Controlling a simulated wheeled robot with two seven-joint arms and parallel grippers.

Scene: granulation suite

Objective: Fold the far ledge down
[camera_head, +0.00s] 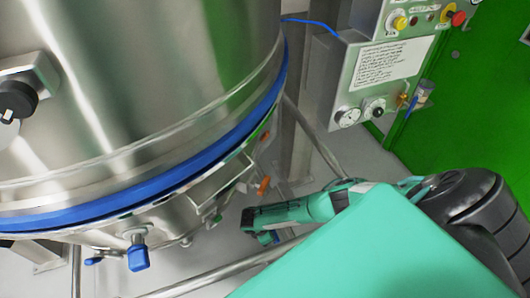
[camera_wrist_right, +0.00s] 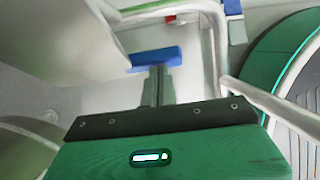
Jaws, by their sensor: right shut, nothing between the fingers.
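My right gripper (camera_head: 252,220) reaches in from the right, beneath the big steel vessel's blue rim. In the right wrist view its fingers (camera_wrist_right: 158,78) are shut with nothing between them, and their tips point at a short blue bar (camera_wrist_right: 154,58). I cannot tell whether they touch it. No part is clearly recognisable as the far ledge. A flat metal piece (camera_head: 222,184) sits under the rim, left of the gripper, near an orange handle (camera_head: 263,186). My left gripper is not in view.
The steel vessel (camera_head: 140,80) with its blue rim (camera_head: 190,172) fills the left. A blue-capped fitting (camera_head: 138,254) hangs below it. Metal rails (camera_head: 318,146) run close to my right arm. A control panel (camera_head: 380,65) with gauges stands at upper right. Grey floor shows between.

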